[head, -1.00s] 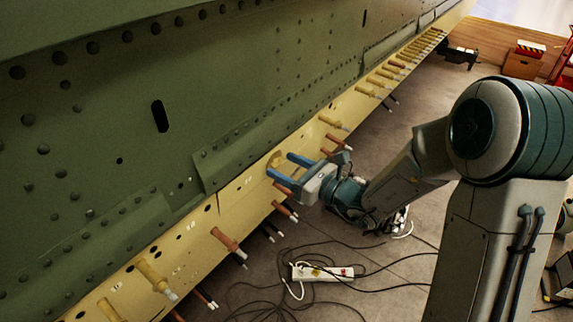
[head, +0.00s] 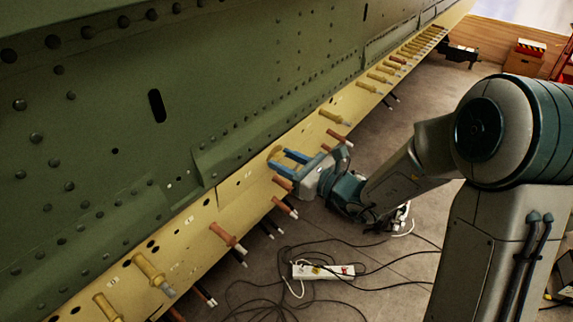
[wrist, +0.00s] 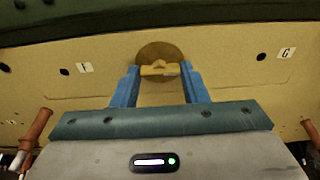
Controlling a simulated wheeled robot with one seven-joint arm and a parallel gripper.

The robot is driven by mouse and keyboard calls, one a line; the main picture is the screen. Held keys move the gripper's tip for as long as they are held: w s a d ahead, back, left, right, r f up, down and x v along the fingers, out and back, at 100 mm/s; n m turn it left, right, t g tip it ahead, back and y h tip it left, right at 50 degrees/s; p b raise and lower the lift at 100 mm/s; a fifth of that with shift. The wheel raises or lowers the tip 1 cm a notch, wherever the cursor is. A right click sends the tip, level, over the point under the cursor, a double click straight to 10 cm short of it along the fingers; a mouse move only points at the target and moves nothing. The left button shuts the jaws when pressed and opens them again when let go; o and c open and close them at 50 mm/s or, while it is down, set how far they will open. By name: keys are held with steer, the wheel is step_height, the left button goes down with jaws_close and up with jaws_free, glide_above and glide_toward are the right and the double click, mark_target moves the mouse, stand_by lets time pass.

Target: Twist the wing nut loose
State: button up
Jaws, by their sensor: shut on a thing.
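The wing nut (wrist: 160,69) is a small yellow-tan piece in front of a round brown disc (wrist: 156,50) on the yellow strip, in the wrist view. My gripper (wrist: 159,72) has its two blue fingers on either side of the wing nut, shut on it. The wing nut lies level across the gap between the fingertips. In the head view my gripper (head: 278,158) reaches the yellow strip from the right, and its fingers hide most of the wing nut there.
Brown and yellow pins stick out along the yellow strip (head: 205,212); a brown pin (head: 228,237) is left of my gripper. Green riveted skin (head: 230,90) rises above. A white power strip (head: 322,271) and black cables lie on the floor below.

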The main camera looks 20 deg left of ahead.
steer(key=o, duration=1)
steer(key=shift+d, duration=0.15)
steer(key=b+v, duration=0.1)
steer(key=v, duration=1.2)
steer(key=shift+s+d+b, duration=0.2)
steer(key=shift+d+b, duration=0.1)
steer(key=shift+a, duration=0.1)
